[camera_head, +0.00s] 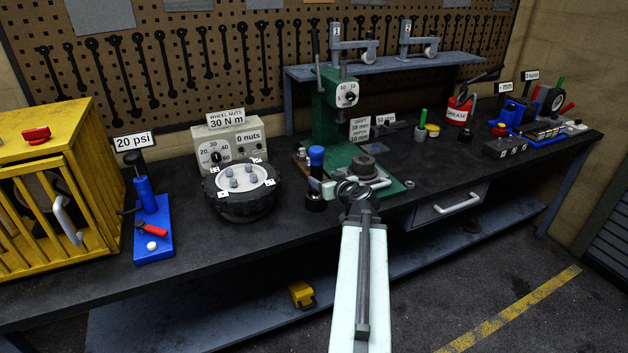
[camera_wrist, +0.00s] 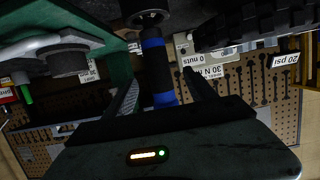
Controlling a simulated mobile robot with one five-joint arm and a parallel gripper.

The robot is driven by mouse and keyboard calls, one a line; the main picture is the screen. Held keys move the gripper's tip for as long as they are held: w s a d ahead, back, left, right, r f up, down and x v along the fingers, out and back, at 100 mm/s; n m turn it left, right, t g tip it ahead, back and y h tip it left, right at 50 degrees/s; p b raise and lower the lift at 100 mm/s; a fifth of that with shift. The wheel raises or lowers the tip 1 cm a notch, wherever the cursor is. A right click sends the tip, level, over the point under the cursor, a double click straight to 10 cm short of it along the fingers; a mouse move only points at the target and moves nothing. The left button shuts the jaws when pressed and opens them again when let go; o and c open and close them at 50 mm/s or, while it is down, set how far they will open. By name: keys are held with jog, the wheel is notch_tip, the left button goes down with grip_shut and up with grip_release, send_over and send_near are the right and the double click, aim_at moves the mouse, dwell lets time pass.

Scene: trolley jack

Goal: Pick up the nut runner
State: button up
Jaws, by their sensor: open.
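The nut runner (camera_head: 316,172) is an upright tool with a blue top and a dark body. It stands on the bench between the wheel and the green press. In the wrist view, which looks upside down, the nut runner (camera_wrist: 157,72) shows as a blue and black cylinder in front of my gripper. My gripper (camera_wrist: 160,80) is open, with one finger on each side of the blue part. I cannot tell how far along the tool the fingers reach, and no firm contact shows. In the head view my wrist (camera_head: 358,190) hides most of the gripper.
The wheel (camera_head: 240,205) with nuts lies just left of the nut runner. The green press (camera_head: 330,115) stands close behind and right. The torque box (camera_head: 230,143) is behind the wheel. A blue hand pump (camera_head: 148,200) and yellow cage (camera_head: 45,140) are further left.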

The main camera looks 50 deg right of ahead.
aim_at(319, 174)
jog(key=shift+b+x, duration=0.4)
jog(key=shift+x, duration=1)
jog(key=b+x, duration=0.1)
jog(key=x, duration=0.4)
jog(key=shift+w+d+r, duration=0.1)
jog(key=shift+d+r, duration=0.05)
jog(key=shift+r, duration=0.05)
jog(key=shift+c, duration=0.9)
grip_shut()
